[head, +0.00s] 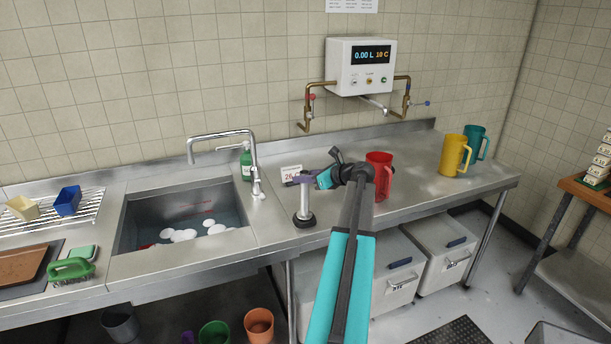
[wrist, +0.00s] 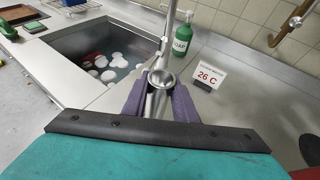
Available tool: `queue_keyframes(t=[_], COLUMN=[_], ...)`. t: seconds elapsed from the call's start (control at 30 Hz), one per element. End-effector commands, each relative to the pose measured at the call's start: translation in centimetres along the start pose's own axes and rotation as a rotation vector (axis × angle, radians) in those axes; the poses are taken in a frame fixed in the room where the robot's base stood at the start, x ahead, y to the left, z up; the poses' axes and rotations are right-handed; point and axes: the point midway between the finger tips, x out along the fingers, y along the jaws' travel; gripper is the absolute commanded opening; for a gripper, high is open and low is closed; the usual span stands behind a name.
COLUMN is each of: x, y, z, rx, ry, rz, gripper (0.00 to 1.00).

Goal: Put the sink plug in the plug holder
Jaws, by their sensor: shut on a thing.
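The sink plug (head: 304,202) looks like an upright steel tube with a wide black foot, at the counter's front edge right of the sink. My gripper (head: 302,180) has purple fingers closed around the tube's top. In the wrist view, the tube's round open end (wrist: 161,79) shows between the purple fingers of my gripper (wrist: 160,101). The black foot (head: 305,220) is at or just above the counter; I cannot tell whether it touches. I cannot make out a separate plug holder; the black part may be the plug's own base or a holder.
The sink (head: 128,222) holds water and several white round things. A tap (head: 256,170), green soap bottle (head: 246,165) and 26 C card (head: 290,174) stand near. A red jug (head: 380,178) is behind my wrist; yellow (head: 453,156) and teal (head: 475,142) jugs stand farther right.

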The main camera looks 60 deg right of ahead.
Motion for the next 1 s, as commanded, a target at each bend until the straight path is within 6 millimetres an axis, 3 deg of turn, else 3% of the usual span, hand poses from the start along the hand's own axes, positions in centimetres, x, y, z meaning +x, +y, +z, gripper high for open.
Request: queue_keyframes(t=[0.47,0.5,0.6,1.0], x=[0.12,0.15,0.13,0.04], y=[-0.05,-0.05,-0.06,-0.08], z=[-0.39,-0.50,-0.47,-0.30], rx=[0.000,0.000,-0.001,0.000], ry=[-0.001,0.000,0.000,0.000], rz=[-0.001,-0.001,-0.001,-0.001], gripper=[0.00,0.27,0.44,0.44])
